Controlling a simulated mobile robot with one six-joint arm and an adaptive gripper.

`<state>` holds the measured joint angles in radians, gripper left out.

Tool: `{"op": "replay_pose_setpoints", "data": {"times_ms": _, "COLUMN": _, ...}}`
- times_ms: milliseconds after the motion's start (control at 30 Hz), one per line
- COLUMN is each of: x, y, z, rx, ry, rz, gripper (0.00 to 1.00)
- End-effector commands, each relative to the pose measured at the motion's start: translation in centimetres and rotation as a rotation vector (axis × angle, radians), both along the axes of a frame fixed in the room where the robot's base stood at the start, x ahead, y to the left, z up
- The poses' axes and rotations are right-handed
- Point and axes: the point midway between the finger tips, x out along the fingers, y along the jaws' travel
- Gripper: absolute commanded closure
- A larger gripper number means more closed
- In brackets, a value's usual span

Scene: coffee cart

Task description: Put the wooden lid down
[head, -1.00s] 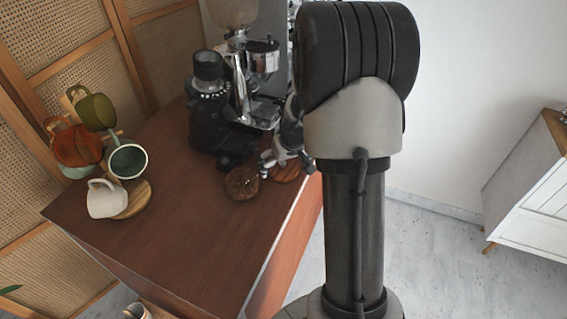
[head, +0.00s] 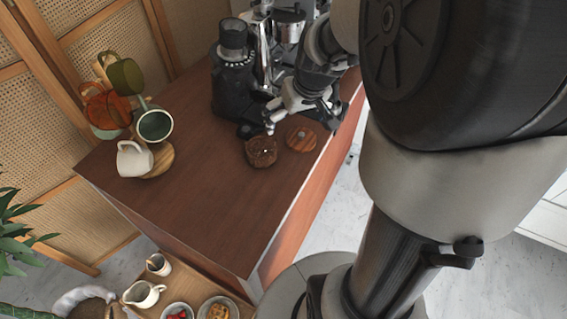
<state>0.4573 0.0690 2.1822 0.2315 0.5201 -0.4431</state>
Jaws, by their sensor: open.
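The round wooden lid (head: 301,138) lies flat on the brown cart top, near its right edge. A small round dark wooden pot (head: 261,151) stands just left of it, its top uncovered with a dark filling in view. My gripper (head: 302,120) is open, with its fingers spread just behind and above the lid in the picture. It looks empty and apart from the lid, though the exact gap is hard to judge.
A black grinder (head: 232,80) and a chrome coffee machine (head: 289,28) stand behind the gripper. The front of the cart top is clear.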

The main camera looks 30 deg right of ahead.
Motion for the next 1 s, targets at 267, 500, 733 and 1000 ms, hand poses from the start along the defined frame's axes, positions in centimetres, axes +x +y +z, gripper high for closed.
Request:
{"op": "replay_pose_setpoints", "data": {"times_ms": 267, "x": -8.6, "y": 11.6, "z": 6.7, "rx": 0.001, "ry": -0.012, "rz": 0.130, "gripper": 0.01}}
{"op": "replay_pose_setpoints", "data": {"times_ms": 500, "x": -16.3, "y": 15.7, "z": 7.7, "rx": -0.011, "ry": -0.011, "rz": 0.182, "gripper": 0.01}}
{"op": "replay_pose_setpoints", "data": {"times_ms": 733, "x": -18.9, "y": 16.4, "z": 7.5, "rx": -0.016, "ry": -0.009, "rz": 0.189, "gripper": 0.01}}
{"op": "replay_pose_setpoints", "data": {"times_ms": 1000, "x": -18.9, "y": 16.4, "z": 7.5, "rx": -0.016, "ry": -0.009, "rz": 0.188, "gripper": 0.01}}
